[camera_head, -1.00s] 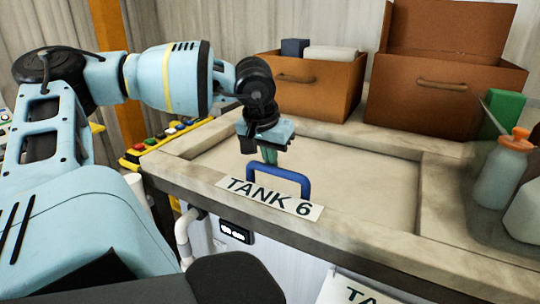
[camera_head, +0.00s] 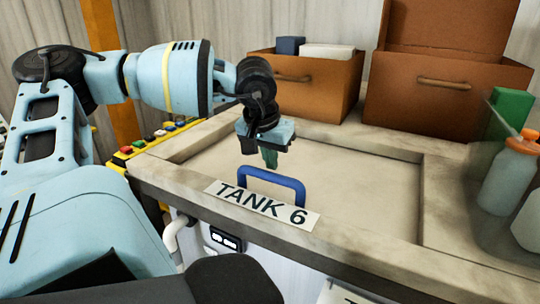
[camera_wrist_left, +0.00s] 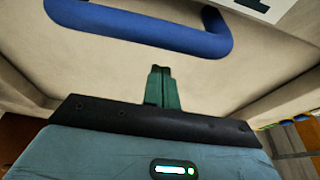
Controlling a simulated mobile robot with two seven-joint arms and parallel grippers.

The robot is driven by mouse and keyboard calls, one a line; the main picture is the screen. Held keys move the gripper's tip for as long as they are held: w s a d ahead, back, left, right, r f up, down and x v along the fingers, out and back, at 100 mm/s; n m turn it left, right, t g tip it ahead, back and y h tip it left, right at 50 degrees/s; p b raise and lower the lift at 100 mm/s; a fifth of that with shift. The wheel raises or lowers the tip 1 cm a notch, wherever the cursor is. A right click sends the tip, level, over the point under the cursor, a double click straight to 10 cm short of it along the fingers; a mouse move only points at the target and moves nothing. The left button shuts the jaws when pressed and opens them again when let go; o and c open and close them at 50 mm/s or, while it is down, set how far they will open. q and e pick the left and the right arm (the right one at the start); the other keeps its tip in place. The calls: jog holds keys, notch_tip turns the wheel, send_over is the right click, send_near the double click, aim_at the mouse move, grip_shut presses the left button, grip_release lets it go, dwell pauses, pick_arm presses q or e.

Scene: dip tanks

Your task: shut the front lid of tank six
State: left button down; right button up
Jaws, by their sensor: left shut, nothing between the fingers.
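Tank six's lid (camera_head: 345,185) is a pale beige panel lying flat inside the stone-like rim. A blue bar handle (camera_head: 272,182) stands near its front edge, by the "TANK 6" label (camera_head: 262,203). My left gripper (camera_head: 270,160) is shut and empty, pointing down just behind the handle. In the left wrist view its fingers (camera_wrist_left: 161,85) are together over the lid, apart from the blue handle (camera_wrist_left: 145,25). I cannot tell whether the fingertips touch the lid. My right gripper is not in view.
Two brown boxes (camera_head: 305,88) (camera_head: 440,100) stand behind the tank. An orange-capped bottle (camera_head: 508,175) and a green block (camera_head: 508,115) are at the right. A yellow button panel (camera_head: 135,150) is at the left. A small display (camera_head: 225,239) is below the rim.

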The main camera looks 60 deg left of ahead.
pick_arm(q)
jog(key=v, duration=1)
jog(key=shift+w+r, duration=0.15)
jog(key=shift+r, duration=0.05)
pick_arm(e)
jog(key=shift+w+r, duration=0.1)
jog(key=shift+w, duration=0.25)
pick_arm(q)
jog(key=shift+w+a, duration=0.1)
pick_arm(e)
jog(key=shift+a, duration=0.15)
pick_arm(q)
jog(key=shift+f, duration=0.1)
